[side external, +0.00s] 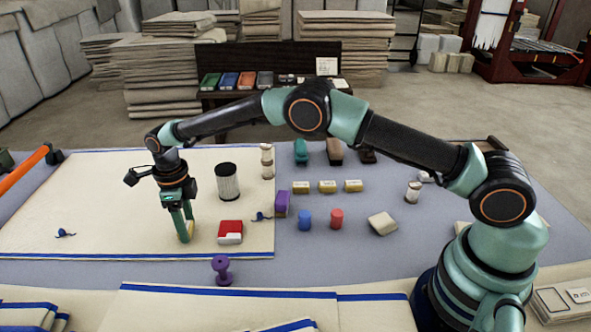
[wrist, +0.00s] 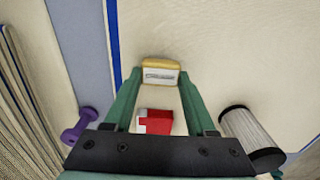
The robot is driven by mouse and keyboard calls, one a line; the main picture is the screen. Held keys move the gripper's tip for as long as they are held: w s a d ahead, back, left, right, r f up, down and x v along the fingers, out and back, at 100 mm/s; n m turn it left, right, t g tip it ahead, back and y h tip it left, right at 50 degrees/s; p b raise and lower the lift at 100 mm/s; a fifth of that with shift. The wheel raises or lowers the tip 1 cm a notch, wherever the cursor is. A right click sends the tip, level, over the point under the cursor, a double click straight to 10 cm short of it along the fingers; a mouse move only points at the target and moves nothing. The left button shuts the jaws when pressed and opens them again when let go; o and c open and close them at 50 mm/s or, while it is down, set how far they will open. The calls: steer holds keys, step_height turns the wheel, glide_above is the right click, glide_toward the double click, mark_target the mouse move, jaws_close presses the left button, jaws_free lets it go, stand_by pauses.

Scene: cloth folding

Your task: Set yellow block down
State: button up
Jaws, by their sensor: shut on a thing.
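The yellow block (wrist: 160,66), with a pale label on its near face, is between my fingertips in the wrist view. My gripper (wrist: 160,76) is shut on it. In the side view my gripper (side external: 186,231) points straight down over the cream cloth (side external: 110,205), and the yellow block (side external: 184,235) shows low between the fingers. The block is very close to the cloth; I cannot tell whether it touches it. The fingers partly hide the block in the side view.
A red and white box (side external: 230,232) sits just right of my gripper. A ribbed black-and-white cylinder (side external: 228,182) stands behind it. A purple dumbbell (side external: 221,270) is in front. Several yellow blocks (side external: 327,187) lie farther right. Cloth to the left is mostly clear.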

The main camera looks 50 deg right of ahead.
steer(key=shift+f, duration=0.2)
steer(key=shift+f, duration=0.2)
steer(key=o, duration=1.3)
steer(key=shift+o, duration=0.2)
steer(key=shift+r, duration=0.1)
